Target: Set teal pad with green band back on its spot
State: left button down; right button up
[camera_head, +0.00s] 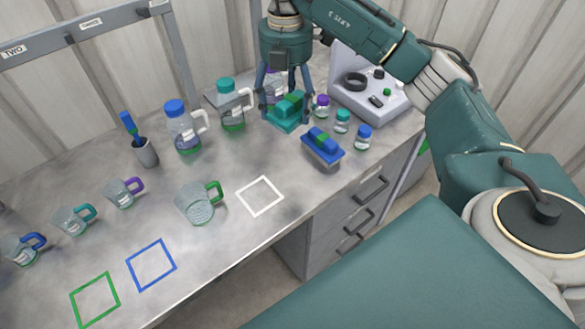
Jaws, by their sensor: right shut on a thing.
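The teal pad with green band (286,118) is at the back of the grey bench, left of the small jars. My right gripper (287,101) comes down from above with its fingers around the pad's raised top and is shut on it. The fingers hide part of the pad. I cannot tell whether its base touches the bench or hangs just above it. My left gripper is not in view.
A blue pad (323,150) sits close to the right. Small jars (342,121) and a grey tray (372,97) stand beyond. A teal-lidded bottle (231,105) is left, a green-handled mug (196,205) nearer. White (259,196), blue and green outlined squares are empty.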

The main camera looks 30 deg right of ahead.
jog(key=shift+w+d+m, duration=0.1)
jog(key=shift+d+m, duration=0.2)
jog(key=shift+m, duration=0.7)
notch_tip(320, 180, down, 8)
jog(key=b, duration=0.1)
jog(key=p, duration=0.1)
send_over(290, 168)
notch_tip(290, 168, down, 6)
jog(key=shift+f, duration=0.25)
notch_tip(290, 168, down, 5)
jog(key=shift+r+p, duration=0.1)
jog(key=shift+p, duration=0.55)
jog(key=shift+f, duration=0.3)
jog(key=shift+f, duration=0.15)
jog(key=o, duration=1.1)
